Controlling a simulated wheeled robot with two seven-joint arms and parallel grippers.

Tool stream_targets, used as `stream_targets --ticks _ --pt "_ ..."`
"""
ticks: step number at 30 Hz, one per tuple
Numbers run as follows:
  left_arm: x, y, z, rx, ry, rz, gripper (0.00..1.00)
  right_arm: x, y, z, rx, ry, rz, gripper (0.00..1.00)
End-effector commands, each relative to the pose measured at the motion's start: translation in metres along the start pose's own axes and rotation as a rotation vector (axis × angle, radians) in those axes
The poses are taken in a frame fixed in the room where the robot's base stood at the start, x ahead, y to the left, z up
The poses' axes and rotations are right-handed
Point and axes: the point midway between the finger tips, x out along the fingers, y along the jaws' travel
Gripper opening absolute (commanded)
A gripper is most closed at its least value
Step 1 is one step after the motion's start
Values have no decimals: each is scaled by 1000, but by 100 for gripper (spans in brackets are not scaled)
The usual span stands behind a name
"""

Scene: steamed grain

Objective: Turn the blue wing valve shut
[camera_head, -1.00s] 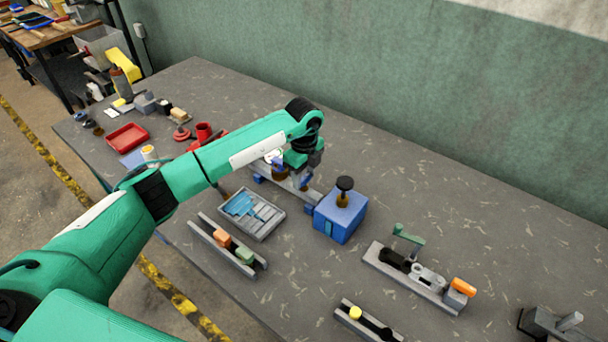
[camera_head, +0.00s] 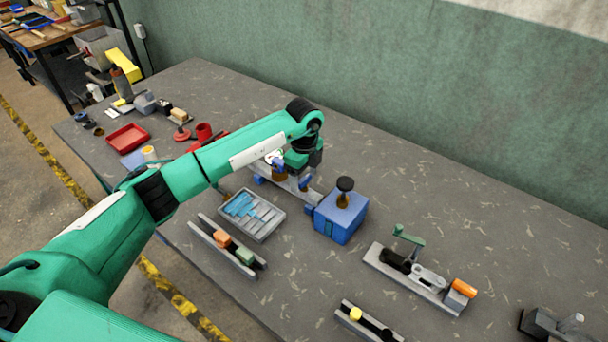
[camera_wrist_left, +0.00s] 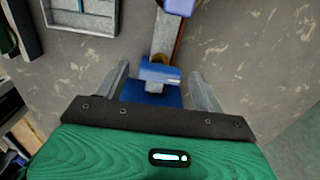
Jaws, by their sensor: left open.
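The blue wing valve (camera_head: 305,184) sits on a grey rail fixture (camera_head: 318,196) in the middle of the table. Its blue handle also shows in the left wrist view (camera_wrist_left: 158,74), with a brass-coloured part behind it. My left gripper (camera_head: 302,172) points down over the fixture from the left. In the left wrist view my left gripper (camera_wrist_left: 163,86) is open, one finger on each side of the handle, with gaps visible. Height above the handle is hard to tell. Another blue handle (camera_head: 278,164) stands farther along the fixture, partly hidden by my arm. My right gripper is not in view.
A blue box with a black knob (camera_head: 340,218) stands close to the right of the fixture. A grey slotted tray (camera_head: 262,232) lies in front. A fixture with a green lever (camera_head: 408,236) stands to the right. The table is clear toward the green wall.

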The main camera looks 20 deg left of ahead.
Motion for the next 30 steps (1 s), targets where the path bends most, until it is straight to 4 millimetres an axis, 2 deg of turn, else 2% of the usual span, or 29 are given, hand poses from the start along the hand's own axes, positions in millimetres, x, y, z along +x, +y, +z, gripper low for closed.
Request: stream_targets --ticks 4,7,21,25,30 --pt "-4 0 0 1 0 -1 69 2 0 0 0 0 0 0" --pt "-14 -1 0 0 -1 -4 69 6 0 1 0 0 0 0" --pt "-113 -1 0 0 -1 -4 69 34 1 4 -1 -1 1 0" --pt "-129 -1 0 -1 0 -2 69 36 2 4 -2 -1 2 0" --pt "-138 0 0 0 -1 0 69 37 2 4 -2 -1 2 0"
